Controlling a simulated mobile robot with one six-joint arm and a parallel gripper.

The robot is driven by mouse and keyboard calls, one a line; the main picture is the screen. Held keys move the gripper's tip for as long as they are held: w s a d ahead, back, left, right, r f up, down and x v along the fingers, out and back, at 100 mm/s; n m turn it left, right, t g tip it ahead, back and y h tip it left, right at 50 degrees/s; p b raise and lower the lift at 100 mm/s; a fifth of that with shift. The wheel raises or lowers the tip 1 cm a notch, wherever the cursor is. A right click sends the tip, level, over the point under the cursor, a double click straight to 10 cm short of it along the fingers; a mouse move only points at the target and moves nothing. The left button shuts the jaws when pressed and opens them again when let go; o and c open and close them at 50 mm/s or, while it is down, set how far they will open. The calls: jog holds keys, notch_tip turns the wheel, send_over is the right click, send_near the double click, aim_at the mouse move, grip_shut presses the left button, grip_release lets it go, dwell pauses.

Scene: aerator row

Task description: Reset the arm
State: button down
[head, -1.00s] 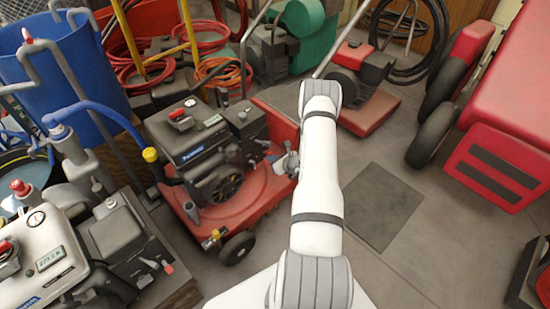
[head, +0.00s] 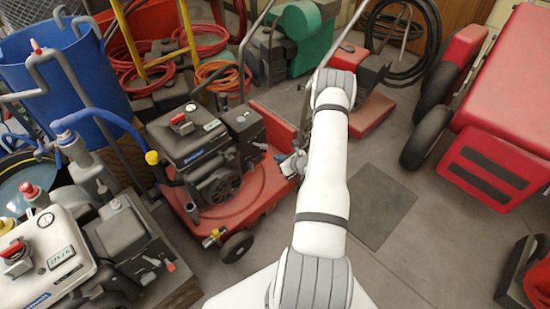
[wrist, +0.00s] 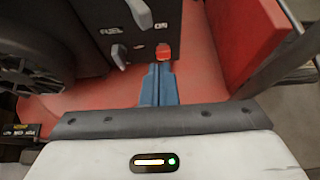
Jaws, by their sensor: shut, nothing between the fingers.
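My gripper (wrist: 158,70) shows in the wrist view as two blue-grey fingers pressed together, with nothing between them. Its tips lie just below a small red switch (wrist: 163,51) on a black engine panel; I cannot tell whether they touch it. A grey fuel lever (wrist: 118,54) is up and left of the tips. In the head view my arm reaches forward and bends down, with the gripper (head: 291,165) beside the right side of the black engine (head: 195,140) on a red aerator (head: 260,185). The fingertips are hard to make out there.
A white-topped machine (head: 45,250) and a blue bin (head: 75,70) stand at left. A red wheeled machine (head: 510,80) is at right. Hoses and a green machine (head: 312,45) are behind. Bare floor with a dark square plate (head: 378,205) lies right of my arm.

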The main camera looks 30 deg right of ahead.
jog(key=shift+v, duration=0.8)
jog(key=shift+w+r, duration=0.1)
jog(key=shift+r, duration=0.05)
jog(key=w+a+r+n+g+y+p, duration=0.15)
jog(key=a+r+n, duration=0.35)
jog(key=r, duration=0.5)
jog(key=w+a+r+n+g+y+p, duration=0.1)
jog(key=a+r+n+y+p, duration=0.2)
jog(key=a+r, duration=0.5)
jog(key=s+a+r+n+g+y+p, duration=0.1)
jog(key=s+a+r+n+g+p, duration=0.25)
jog(key=r, duration=0.55)
jog(key=s+a+r+n+g+y+p, duration=0.1)
jog(key=s+a+r+n, duration=0.1)
jog(key=a+r+n, duration=0.55)
jog(key=s+a+r+n+g+h+p, duration=0.2)
jog(key=s+r+n+p, duration=0.1)
jog(key=s+r, duration=0.4)
jog(key=s+a+r+n+g+h+p, duration=0.2)
jog(key=s+r+n, duration=0.25)
jog(key=r, duration=0.45)
jog(key=s+d+r+n+t+h+p, duration=0.1)
jog(key=s+r+n+h+p, duration=0.4)
jog(key=s+r, duration=0.5)
jog(key=shift+s+d+r+n+t, duration=0.4)
jog(key=shift+s+d+n, duration=0.3)
jog(key=shift+s+n, duration=0.35)
